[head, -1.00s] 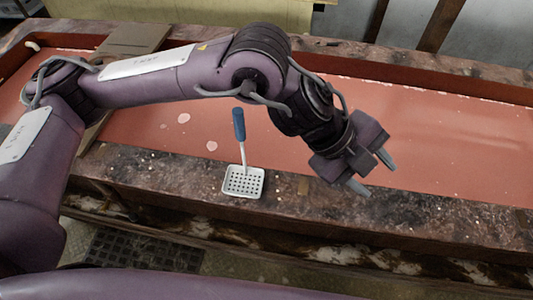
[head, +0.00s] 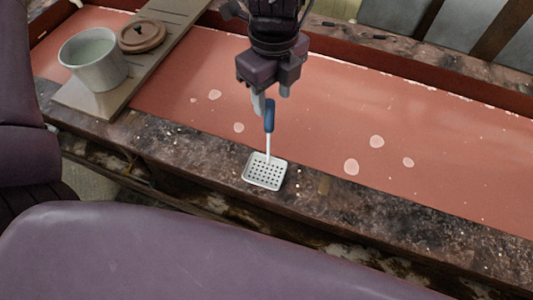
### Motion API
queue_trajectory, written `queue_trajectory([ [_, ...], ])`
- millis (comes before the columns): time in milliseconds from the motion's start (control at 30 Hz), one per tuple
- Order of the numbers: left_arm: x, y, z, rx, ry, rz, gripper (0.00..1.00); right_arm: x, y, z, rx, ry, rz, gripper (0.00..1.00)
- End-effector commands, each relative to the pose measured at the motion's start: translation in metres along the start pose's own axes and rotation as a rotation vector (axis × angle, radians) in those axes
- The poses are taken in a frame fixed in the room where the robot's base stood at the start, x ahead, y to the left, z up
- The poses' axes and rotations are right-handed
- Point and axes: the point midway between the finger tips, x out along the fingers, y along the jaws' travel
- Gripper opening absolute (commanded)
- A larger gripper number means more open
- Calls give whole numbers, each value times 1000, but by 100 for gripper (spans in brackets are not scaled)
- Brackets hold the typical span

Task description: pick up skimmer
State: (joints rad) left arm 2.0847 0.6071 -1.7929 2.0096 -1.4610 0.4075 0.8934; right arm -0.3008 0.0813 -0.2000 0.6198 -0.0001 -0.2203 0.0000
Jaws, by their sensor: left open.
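The skimmer (head: 265,171) has a white square head with holes, a thin white shaft and a blue handle (head: 269,116). Its head lies on the dark stone-like front ledge, and its handle reaches back over the red surface. My left gripper (head: 271,101) comes down from the top of the head view, right at the far end of the blue handle. Its two grey fingers are apart, with the handle end close below them. I cannot tell whether the handle end is between the fingers or touches one. My right gripper is not in view.
A grey-white pot (head: 94,62) and a round brown lid (head: 143,36) rest on a board (head: 150,65) across the red trough at the left. The red surface (head: 410,130) is clear to the right. The dark front ledge (head: 200,150) is close by.

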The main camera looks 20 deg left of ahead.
Motion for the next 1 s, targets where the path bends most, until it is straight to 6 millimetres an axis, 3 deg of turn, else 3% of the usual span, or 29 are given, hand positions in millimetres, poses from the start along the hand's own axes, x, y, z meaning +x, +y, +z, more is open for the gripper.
queue_trajectory([
  [300,40,6,3,1,0,2,46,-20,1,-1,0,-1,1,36],
  [600,46,5,3,1,0,-1,45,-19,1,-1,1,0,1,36],
  [933,46,5,3,1,0,-1,2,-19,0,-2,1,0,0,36],
  [1000,46,5,3,1,0,-1,0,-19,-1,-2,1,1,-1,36],
])
